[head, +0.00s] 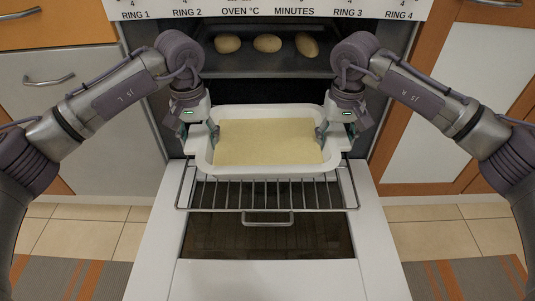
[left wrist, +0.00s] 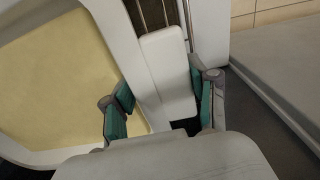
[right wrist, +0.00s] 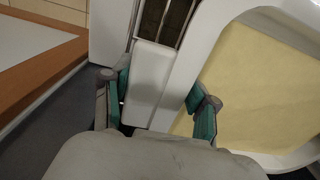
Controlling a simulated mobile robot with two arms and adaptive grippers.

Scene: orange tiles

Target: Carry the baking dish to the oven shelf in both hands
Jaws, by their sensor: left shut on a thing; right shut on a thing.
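The white baking dish (head: 267,172) with a flat pale-yellow filling is in the middle of the head view, looking level. It overlaps the back part of the pulled-out wire oven shelf (head: 265,207); I cannot tell whether it touches it. My left gripper (head: 207,132) is shut on the dish's left handle, which shows between its fingers in the left wrist view (left wrist: 168,68). My right gripper (head: 327,132) is shut on the right handle, seen between the fingers in the right wrist view (right wrist: 150,78). The shelf's back part is hidden by the dish.
The oven door (head: 265,277) lies folded down below the shelf. A dark tray (head: 270,66) with several potato-like things sits higher in the oven, behind the dish. The control panel (head: 265,9) is above. Cabinets (head: 440,120) flank the oven on both sides.

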